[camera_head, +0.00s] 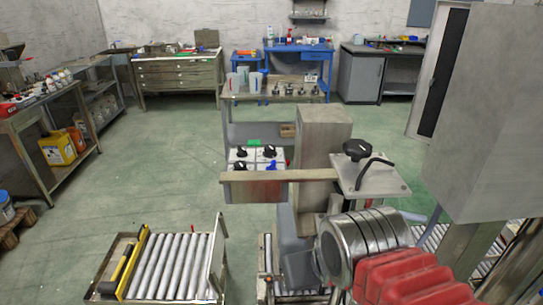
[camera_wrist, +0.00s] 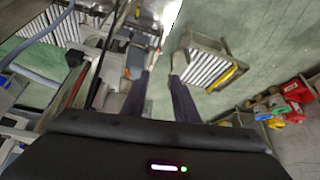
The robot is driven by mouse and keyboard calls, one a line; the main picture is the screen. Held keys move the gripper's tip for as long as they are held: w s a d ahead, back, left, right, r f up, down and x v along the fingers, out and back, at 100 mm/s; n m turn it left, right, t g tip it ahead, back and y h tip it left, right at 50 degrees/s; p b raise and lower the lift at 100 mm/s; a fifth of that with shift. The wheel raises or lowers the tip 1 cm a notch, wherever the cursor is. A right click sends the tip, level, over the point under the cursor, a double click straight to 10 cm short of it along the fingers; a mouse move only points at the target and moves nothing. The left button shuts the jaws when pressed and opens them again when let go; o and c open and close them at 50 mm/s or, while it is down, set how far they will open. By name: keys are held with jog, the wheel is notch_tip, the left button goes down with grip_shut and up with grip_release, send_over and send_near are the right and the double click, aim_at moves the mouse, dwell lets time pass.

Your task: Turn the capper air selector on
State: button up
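A panel (camera_head: 230,166) with several selector knobs stands at the centre of the head view. Black knobs (camera_head: 240,152) and a blue knob (camera_head: 271,165) show on its pale plates. The labels are too small to read, so I cannot tell which knob is the capper air selector or how it is set. My gripper (camera_wrist: 159,77) shows in the wrist view as two dark fingers spread apart, with nothing between them. It points down towards the floor area beside a roller conveyor (camera_wrist: 207,68). I cannot make out the gripper in the head view.
A grey post (camera_head: 325,140) and a plate with a black handwheel (camera_head: 357,150) stand right of the panel. A large grey cabinet (camera_head: 490,110) fills the right side. A roller conveyor (camera_head: 172,262) stands front left. Green floor (camera_head: 150,150) is clear on the left.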

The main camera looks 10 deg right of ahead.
jog(key=w+r+m+g, duration=0.2)
jog(key=w+r+m, duration=0.1)
jog(key=w+r, duration=1.15)
notch_tip(320, 180, up, 8)
jog(key=m+g, duration=0.4)
jog(key=m, duration=0.1)
send_over(272, 163)
jog(key=shift+f, duration=0.15)
jog(key=shift+f, duration=6.9)
jog(key=shift+c, duration=0.3)
